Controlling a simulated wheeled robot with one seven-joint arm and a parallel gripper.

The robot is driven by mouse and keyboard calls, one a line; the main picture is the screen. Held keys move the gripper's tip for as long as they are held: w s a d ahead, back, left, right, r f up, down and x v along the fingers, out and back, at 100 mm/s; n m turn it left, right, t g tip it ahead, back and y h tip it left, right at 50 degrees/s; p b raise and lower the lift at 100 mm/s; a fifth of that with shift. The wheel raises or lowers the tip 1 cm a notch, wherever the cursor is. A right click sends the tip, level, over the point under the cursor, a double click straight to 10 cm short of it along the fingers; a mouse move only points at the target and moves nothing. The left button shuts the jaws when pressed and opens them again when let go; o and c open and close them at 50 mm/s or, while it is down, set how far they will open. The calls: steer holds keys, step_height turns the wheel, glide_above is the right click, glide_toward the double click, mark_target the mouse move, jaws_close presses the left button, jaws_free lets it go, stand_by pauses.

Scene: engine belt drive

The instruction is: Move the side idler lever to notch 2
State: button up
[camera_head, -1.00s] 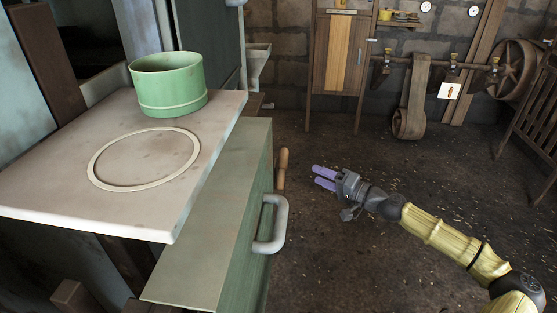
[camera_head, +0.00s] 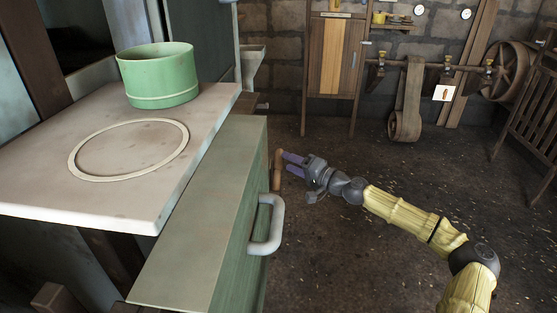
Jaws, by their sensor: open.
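A wooden handle (camera_head: 277,171), which looks like the side idler lever, stands roughly upright beside the far end of the green cabinet's right side. My gripper (camera_head: 287,163) is open, its two purple fingers pointing left at the handle. The fingertips are very close to the handle's right side. I cannot tell whether they touch it or reach around it. The lever's lower part and any notches do not show.
A grey pull handle (camera_head: 270,226) sticks out from the green cabinet (camera_head: 205,215) nearer to me. A pale top (camera_head: 60,192) with a green pot (camera_head: 160,78) stands left. A belt pulley (camera_head: 405,124) is at the back wall. The floor on the right is clear.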

mark_target(275, 158)
steer(key=x, duration=0.3)
steer(key=b+x, duration=0.1)
steer(key=x, duration=0.2)
steer(key=shift+s+a, duration=0.2)
steer(key=shift+s, duration=0.15)
steer(key=shift+w+a, duration=0.2)
steer(key=shift+w, duration=0.1)
steer(key=shift+c, duration=0.4)
jaws_close()
